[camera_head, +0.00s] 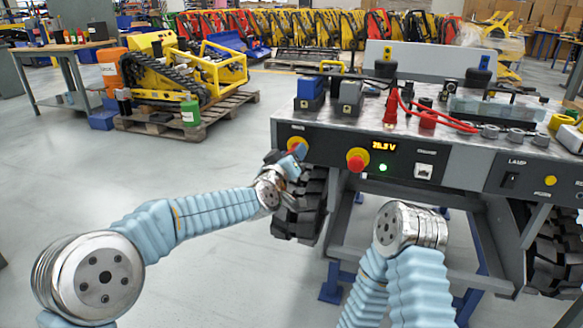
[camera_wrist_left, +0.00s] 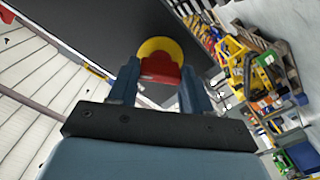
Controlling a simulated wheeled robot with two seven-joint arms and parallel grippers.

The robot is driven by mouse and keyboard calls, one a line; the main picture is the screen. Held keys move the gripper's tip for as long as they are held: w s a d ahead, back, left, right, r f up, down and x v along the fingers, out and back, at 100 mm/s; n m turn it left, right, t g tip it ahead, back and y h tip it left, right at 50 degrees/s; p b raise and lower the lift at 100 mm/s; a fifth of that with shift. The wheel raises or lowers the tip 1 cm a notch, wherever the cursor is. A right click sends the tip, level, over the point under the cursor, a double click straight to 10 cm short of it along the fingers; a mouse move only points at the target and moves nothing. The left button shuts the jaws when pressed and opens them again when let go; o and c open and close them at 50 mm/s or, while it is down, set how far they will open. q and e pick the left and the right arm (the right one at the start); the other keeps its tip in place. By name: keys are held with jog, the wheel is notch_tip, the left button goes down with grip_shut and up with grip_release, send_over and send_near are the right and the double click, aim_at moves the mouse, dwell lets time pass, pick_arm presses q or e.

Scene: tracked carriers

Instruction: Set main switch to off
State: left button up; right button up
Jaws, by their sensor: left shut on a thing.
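The main switch shows in the head view as a red knob on a yellow disc (camera_head: 298,142), at the left end of the grey front panel. My left gripper (camera_head: 293,158) is at the knob, partly covering it. In the left wrist view the red knob (camera_wrist_left: 161,70) sits between the two blue fingers of my left gripper (camera_wrist_left: 156,88), with the yellow disc (camera_wrist_left: 160,47) behind it. The gripper is shut on the knob. A lit display (camera_head: 384,146) and a green lamp (camera_head: 382,167) show on the panel. My right arm is in view, but its gripper is not.
A red button on a yellow base (camera_head: 357,159) is right of the switch. A socket (camera_head: 424,171) and a lamp switch (camera_head: 510,180) are farther right. Blue and grey blocks, cables and connectors cover the carrier top. A black track (camera_head: 297,212) lies below the panel.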

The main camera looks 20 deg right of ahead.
pick_arm(q)
jog(key=shift+f+n+b, duration=0.1)
jog(key=shift+n+b, duration=3)
jog(key=shift+n, duration=2.5)
jog(key=o, duration=1.1)
jog(key=shift+c, duration=0.2)
jog(key=b+v, duration=0.2)
jog(key=v, duration=1.1)
jog(key=shift+s+a+b, duration=0.3)
jog(key=shift+b, duration=0.1)
